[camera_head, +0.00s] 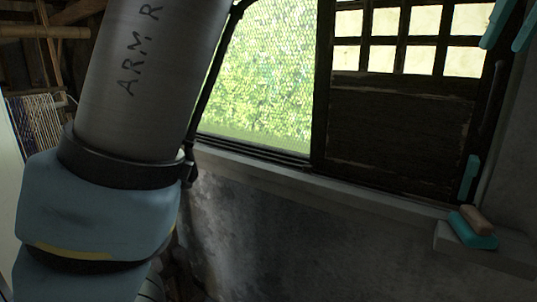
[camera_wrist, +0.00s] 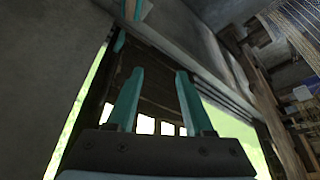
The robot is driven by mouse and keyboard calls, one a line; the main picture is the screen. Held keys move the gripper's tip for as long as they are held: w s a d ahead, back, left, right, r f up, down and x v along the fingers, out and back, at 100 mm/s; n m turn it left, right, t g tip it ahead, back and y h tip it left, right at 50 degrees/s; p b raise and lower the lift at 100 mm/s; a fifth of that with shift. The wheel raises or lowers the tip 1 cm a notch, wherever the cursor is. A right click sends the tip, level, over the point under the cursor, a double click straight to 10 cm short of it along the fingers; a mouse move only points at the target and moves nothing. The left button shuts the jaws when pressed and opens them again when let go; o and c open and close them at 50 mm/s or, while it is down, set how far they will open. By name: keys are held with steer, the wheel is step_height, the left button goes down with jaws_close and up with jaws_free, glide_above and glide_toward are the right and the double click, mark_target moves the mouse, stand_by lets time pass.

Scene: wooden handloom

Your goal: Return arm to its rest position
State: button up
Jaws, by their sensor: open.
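My gripper (camera_wrist: 155,88) shows in the wrist view with two teal fingers spread apart and nothing between them. Behind the fingers are the dark window shutter and its bright panes, seen upside down. In the head view, two teal tips at the upper right edge look like the fingers of my gripper (camera_head: 510,25), in front of the right end of the window. My grey and blue arm fills the left of the head view and rises out of the top of the picture. The wrist and most of the gripper are out of that view.
A mesh window (camera_head: 265,75) and dark wooden shutter (camera_head: 400,120) stand above a stone sill (camera_head: 330,185). A small brown block (camera_head: 477,220) rests on a teal piece (camera_head: 472,232) on a ledge at right. A teal strip (camera_head: 469,177) stands above it. Loom threads (camera_head: 38,125) show at left.

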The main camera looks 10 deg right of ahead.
steer(key=w+a+f+m+y, duration=0.1)
steer(key=w+a+f, duration=0.3)
steer(key=w+f, duration=0.3)
steer(key=w+a+f, duration=0.4)
steer(key=w+f, duration=0.1)
steer(key=w, duration=0.4)
steer(key=w+a+f+g, duration=0.1)
steer(key=w+a+f, duration=0.3)
steer(key=a+f, duration=0.15)
steer(key=w+a+f+g, duration=0.1)
steer(key=w+a+f, duration=0.35)
steer(key=a, duration=0.25)
steer(key=s+a+f, duration=0.2)
steer(key=a+f, duration=0.3)
steer(key=a, duration=0.4)
steer(key=s+a+f+n, duration=0.1)
steer(key=a+f, duration=0.4)
steer(key=a, duration=0.4)
steer(key=s+a+f+n, duration=0.1)
steer(key=s+a+f, duration=0.1)
steer(key=a+f, duration=0.4)
steer(key=a, duration=0.3)
steer(key=shift+s+a+g, duration=0.3)
steer(key=shift+s+a, duration=0.05)
